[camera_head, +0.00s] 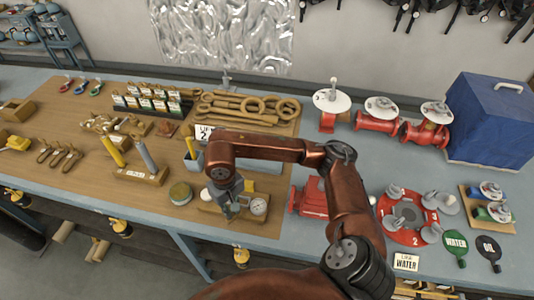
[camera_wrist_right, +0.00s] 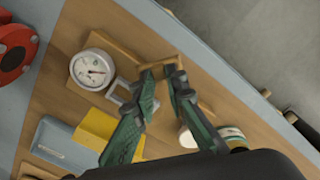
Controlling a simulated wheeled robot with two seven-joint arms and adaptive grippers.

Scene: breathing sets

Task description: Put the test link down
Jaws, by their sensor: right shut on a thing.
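My right gripper (camera_head: 229,208) points down over the near edge of the wooden board, just left of the round white dial gauge (camera_head: 259,206). In the right wrist view its two green fingers (camera_wrist_right: 165,74) are close together, shut on a small tan-brown piece (camera_wrist_right: 161,66), which appears to be the test link. The piece is partly hidden by the fingertips, and I cannot tell whether it touches the wood below. The gauge (camera_wrist_right: 92,70) stands beside the gripper, with a grey metal bracket (camera_wrist_right: 122,91) between them. My left gripper is not in view.
A yellow block (camera_wrist_right: 96,125) and a blue tray (camera_wrist_right: 63,140) lie near the gauge. A round tin (camera_head: 180,193) stands left of the gripper. Red fittings (camera_head: 313,198) and a red round stand (camera_head: 412,235) are to the right. The table's front edge is close.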

